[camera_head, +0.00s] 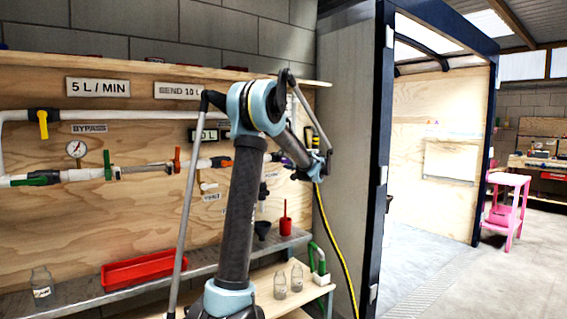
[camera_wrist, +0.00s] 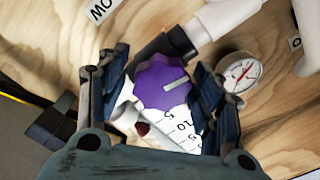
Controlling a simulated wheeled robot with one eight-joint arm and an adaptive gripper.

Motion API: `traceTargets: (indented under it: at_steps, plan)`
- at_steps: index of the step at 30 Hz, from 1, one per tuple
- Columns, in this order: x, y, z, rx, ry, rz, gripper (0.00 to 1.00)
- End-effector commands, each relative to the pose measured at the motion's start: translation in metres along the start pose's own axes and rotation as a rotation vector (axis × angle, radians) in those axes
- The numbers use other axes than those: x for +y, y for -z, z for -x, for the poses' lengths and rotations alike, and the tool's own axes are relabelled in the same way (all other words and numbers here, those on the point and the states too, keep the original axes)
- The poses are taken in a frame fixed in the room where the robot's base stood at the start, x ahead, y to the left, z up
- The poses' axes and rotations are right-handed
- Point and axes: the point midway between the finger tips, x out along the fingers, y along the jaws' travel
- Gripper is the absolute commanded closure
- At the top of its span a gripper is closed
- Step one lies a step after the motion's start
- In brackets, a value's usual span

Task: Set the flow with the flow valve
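The flow valve is a purple lobed knob (camera_wrist: 160,84) with a white pointer line, on a pipe at the plywood wall. A white scale (camera_wrist: 182,122) with black numbers lies beside it, partly hidden. In the wrist view my gripper (camera_wrist: 155,88) is open, one dark finger on each side of the knob. The knob shows between the fingers, and I see no clear contact. In the head view a bit of purple (camera_head: 277,157) shows at the pipe's right end, next to my gripper (camera_head: 292,162); my arm hides much there.
A pressure gauge (camera_wrist: 241,73) sits close to the right finger. A white pipe (camera_wrist: 222,20) runs near the knob. In the head view, a red tray (camera_head: 145,270) and glass jars (camera_head: 42,287) stand on shelves below. A yellow-handled bypass valve (camera_head: 43,124) is at left.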

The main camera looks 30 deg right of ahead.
Motion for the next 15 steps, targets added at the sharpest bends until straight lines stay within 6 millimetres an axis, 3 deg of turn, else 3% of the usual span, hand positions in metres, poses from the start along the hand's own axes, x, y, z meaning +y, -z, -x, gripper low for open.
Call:
traceTargets:
  at_steps: [10,15]
  plan:
    - [-0.001,-0.001,0.002,-0.001,0.001,0.0,0.36]
    - [0.0,0.0,0.018,0.001,-0.001,0.0,0.36]
